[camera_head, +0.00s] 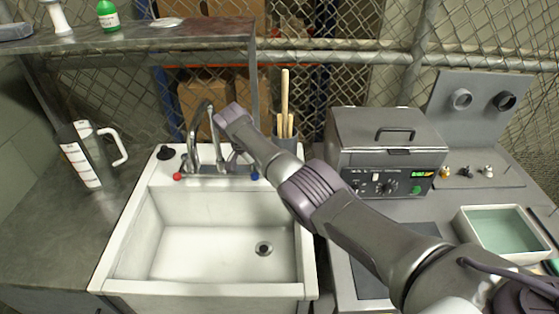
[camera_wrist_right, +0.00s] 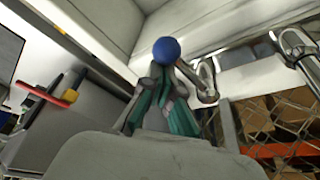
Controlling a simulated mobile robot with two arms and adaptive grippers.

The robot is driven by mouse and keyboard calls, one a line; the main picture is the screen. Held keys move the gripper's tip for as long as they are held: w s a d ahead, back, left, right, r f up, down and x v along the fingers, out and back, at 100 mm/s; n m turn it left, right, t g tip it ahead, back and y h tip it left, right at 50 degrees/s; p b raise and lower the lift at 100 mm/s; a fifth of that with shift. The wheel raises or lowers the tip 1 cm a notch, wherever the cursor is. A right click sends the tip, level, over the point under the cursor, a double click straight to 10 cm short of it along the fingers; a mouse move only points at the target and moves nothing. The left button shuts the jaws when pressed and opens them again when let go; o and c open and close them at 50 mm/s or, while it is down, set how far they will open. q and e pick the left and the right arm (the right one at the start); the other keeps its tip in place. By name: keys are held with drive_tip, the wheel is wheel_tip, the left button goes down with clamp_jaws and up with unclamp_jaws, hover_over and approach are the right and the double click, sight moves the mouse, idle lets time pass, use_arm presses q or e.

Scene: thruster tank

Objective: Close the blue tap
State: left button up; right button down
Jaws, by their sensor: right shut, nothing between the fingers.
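The blue tap's round knob (camera_head: 254,176) is on the right of the faucet base at the sink's back edge. In the right wrist view the blue knob (camera_wrist_right: 166,50) shows large, right at the fingertips of my right gripper (camera_wrist_right: 164,75). The fingers are shut with nothing between them; I cannot tell whether they touch the knob. In the head view my right gripper (camera_head: 238,158) points down beside the faucet (camera_head: 196,135), close to the blue knob and partly hidden by my arm. My left gripper is not in view.
The red tap knob (camera_head: 177,176) is left of the faucet. A white sink (camera_head: 140,240) lies in front. A holder with wooden sticks (camera_head: 286,130) stands behind right. A heated bath box (camera_head: 388,150) is right, a white jug (camera_head: 92,150) left. A chain-link fence runs behind.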

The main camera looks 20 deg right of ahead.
drive_tip(key=shift+a+f, duration=0.1)
drive_tip(key=shift+a, duration=0.15)
drive_tip(key=shift+a+b, duration=0.1)
drive_tip(key=shift+b, duration=0.2)
